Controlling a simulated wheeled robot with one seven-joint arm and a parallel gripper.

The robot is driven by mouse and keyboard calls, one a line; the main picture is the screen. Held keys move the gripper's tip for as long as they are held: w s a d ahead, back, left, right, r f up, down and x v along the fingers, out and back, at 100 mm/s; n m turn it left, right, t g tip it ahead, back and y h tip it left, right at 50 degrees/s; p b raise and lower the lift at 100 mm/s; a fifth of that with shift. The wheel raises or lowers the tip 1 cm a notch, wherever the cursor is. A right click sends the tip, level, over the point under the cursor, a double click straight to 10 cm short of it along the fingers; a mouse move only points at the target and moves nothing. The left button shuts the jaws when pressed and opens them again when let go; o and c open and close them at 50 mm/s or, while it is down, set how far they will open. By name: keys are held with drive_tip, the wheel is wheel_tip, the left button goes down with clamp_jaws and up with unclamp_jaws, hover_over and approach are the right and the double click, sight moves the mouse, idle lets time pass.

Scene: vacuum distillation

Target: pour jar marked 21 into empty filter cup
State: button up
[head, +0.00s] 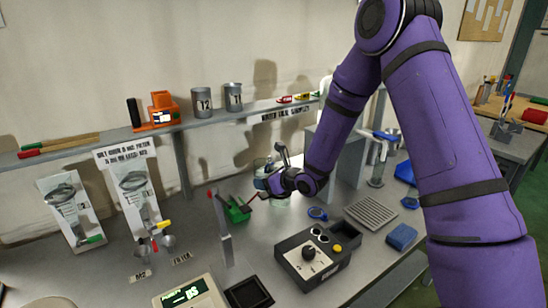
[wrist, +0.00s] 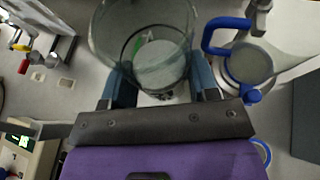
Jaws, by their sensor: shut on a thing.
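A clear glass jar (wrist: 143,38) sits between the two fingers of my gripper (wrist: 163,88) in the wrist view, seen from above through its wide rim. My gripper (head: 268,180) is shut on it in the head view, above the bench; the jar shows there only as pale glass, partly hidden behind the gripper. I cannot read a number on it. A clear cup with a blue handle (wrist: 250,63) stands to the right of the jar in the wrist view. It may be the filter cup; its contents are unclear. In the head view, a blue-clamped glass vessel (head: 377,165) stands right of my gripper.
Grey cans marked 12 (head: 203,102) and 11 (head: 233,97) stand on the back shelf. A green holder (head: 237,213) is left of my gripper. A black control box (head: 314,259), a ridged grey tray (head: 371,214) and a scale (head: 190,293) occupy the bench front.

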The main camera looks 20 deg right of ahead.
sight(266, 162)
idle(0.4)
drive_tip(key=shift+w+d+r+m+g+y, duration=0.3)
drive_tip(key=shift+d+m+y, duration=0.1)
drive_tip(key=shift+m, duration=0.3)
drive_tip(key=shift+w+d+r+m+g+y, duration=0.35)
drive_tip(key=shift+r+m+y, duration=0.1)
drive_tip(key=shift+r+m, duration=0.3)
drive_tip(key=shift+w+d+r+m+g+y, duration=0.3)
drive_tip(key=shift+r+m+g+y, duration=0.15)
drive_tip(key=shift+r+m, duration=0.25)
drive_tip(key=shift+w+d+r+m+g+y, duration=0.3)
drive_tip(key=shift+r+m+y, duration=0.2)
drive_tip(key=shift+r+m, duration=0.25)
drive_tip(key=shift+f, duration=0.15)
drive_tip(key=shift+s+r+m+y+p, duration=0.1)
drive_tip(key=shift+r+m+y+p, duration=0.3)
drive_tip(key=shift+m, duration=0.3)
drive_tip(key=shift+f+m+g+y, duration=0.2)
drive_tip(key=shift+m+g+y, duration=0.2)
drive_tip(key=shift+m, duration=0.2)
drive_tip(key=shift+r+m+y, duration=0.3)
drive_tip(key=shift+r+m, duration=0.2)
drive_tip(key=shift+m, duration=0.1)
idle(0.8)
